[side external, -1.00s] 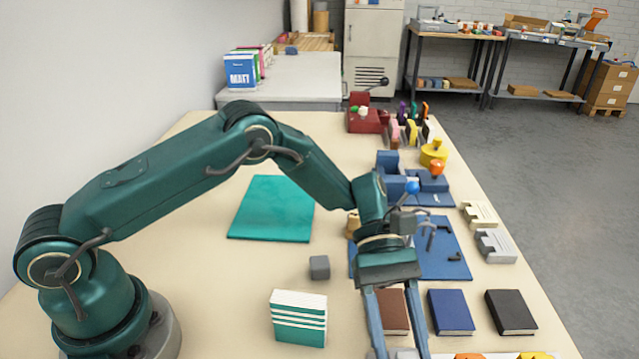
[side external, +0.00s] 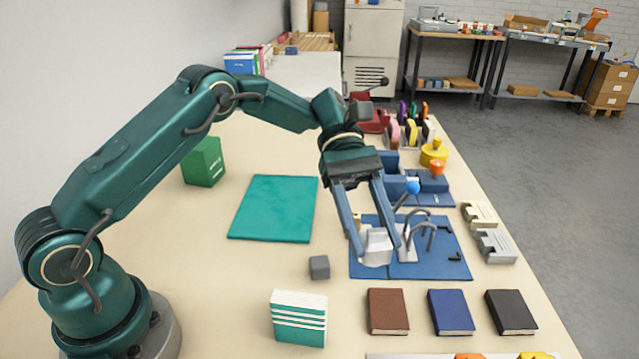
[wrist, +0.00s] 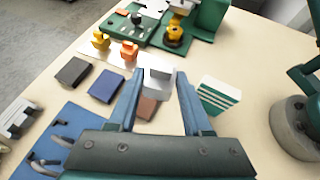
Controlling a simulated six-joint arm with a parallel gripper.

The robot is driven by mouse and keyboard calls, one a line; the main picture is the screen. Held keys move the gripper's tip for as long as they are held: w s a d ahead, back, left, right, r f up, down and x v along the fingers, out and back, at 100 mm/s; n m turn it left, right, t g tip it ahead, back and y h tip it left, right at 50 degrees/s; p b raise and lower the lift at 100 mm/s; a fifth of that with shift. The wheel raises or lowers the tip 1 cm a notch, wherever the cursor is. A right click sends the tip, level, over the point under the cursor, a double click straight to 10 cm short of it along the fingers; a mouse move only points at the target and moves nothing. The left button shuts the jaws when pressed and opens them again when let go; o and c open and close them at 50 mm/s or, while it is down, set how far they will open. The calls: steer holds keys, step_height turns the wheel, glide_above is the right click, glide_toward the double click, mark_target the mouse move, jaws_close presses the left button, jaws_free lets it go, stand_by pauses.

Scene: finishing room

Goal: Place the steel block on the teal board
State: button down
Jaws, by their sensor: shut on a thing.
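My gripper (side external: 376,249) is shut on a pale, silvery steel block (side external: 375,244) and holds it over the near left part of the blue board, to the right of the teal board. In the wrist view the steel block (wrist: 157,78) sits between the fingertips of my gripper (wrist: 158,72). The teal board (side external: 273,210) lies flat on the table, left of my gripper. Its visible top is bare. It is not seen in the wrist view.
A small dark grey cube (side external: 319,267) stands between the teal board and the striped books (side external: 298,317). A blue board (side external: 440,258) with curved hooks lies beneath my gripper. Brown (side external: 387,311), blue (side external: 450,312) and black books (side external: 511,311) lie in front. A green box (side external: 203,162) stands behind the teal board's left.

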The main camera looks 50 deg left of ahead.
steer(key=w+a+n+t+h, duration=0.1)
steer(key=w+a+n+t, duration=0.5)
steer(key=n+t+y, duration=0.5)
steer(key=n+t, duration=0.4)
steer(key=n, duration=0.1)
glide_above(287, 195)
step_height(287, 195, down, 5)
steer(key=shift+f, duration=2.05)
steer(key=shift+f, duration=0.15)
steer(key=shift+c, duration=1.7)
jaws_free()
